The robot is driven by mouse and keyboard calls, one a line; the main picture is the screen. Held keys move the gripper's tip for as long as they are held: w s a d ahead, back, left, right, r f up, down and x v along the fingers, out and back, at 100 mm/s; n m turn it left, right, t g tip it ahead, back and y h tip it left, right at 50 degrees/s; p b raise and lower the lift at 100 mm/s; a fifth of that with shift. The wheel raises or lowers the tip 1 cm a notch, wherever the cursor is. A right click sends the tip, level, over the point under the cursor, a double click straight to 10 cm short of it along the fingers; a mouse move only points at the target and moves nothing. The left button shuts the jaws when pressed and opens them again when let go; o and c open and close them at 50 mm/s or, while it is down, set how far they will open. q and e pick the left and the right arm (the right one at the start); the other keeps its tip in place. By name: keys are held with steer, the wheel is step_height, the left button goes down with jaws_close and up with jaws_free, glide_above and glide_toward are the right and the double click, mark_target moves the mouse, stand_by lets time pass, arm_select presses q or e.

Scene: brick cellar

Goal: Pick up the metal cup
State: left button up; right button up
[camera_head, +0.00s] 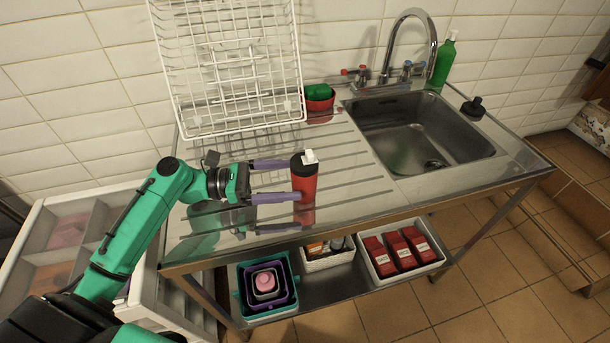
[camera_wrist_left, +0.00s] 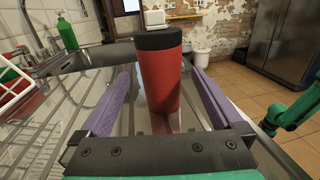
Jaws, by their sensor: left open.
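The metal cup is taken to be the red tumbler with a black lid and white flip top (camera_head: 304,184), upright on the steel drainboard. It also shows large in the left wrist view (camera_wrist_left: 165,85). My left gripper (camera_head: 292,181) is open, with its two purple fingers reaching toward the cup, one on each side. In the left wrist view the cup stands between the fingers, near their tips, and gaps show beside it. My right gripper is not in view.
A white dish rack (camera_head: 228,130) stands behind, with a red container (camera_head: 319,106) holding something green beside it. The sink (camera_head: 420,135), faucet (camera_head: 411,14), green bottle (camera_head: 444,62) and black stopper-like object (camera_head: 473,107) are to the right. The drainboard right of the cup is clear.

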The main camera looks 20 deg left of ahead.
arm_select(q)
steer(key=p+x, duration=0.1)
steer(key=x, duration=0.6)
steer(key=shift+s+p, duration=0.1)
steer(key=shift+p, duration=0.2)
steer(key=shift+d+f, duration=0.1)
steer(key=shift+d, duration=0.05)
steer(key=c, duration=1.5)
step_height(320, 180, up, 9)
step_height(320, 180, up, 7)
steer(key=p, duration=0.8)
glide_above(317, 195)
steer(key=shift+w, duration=0.35)
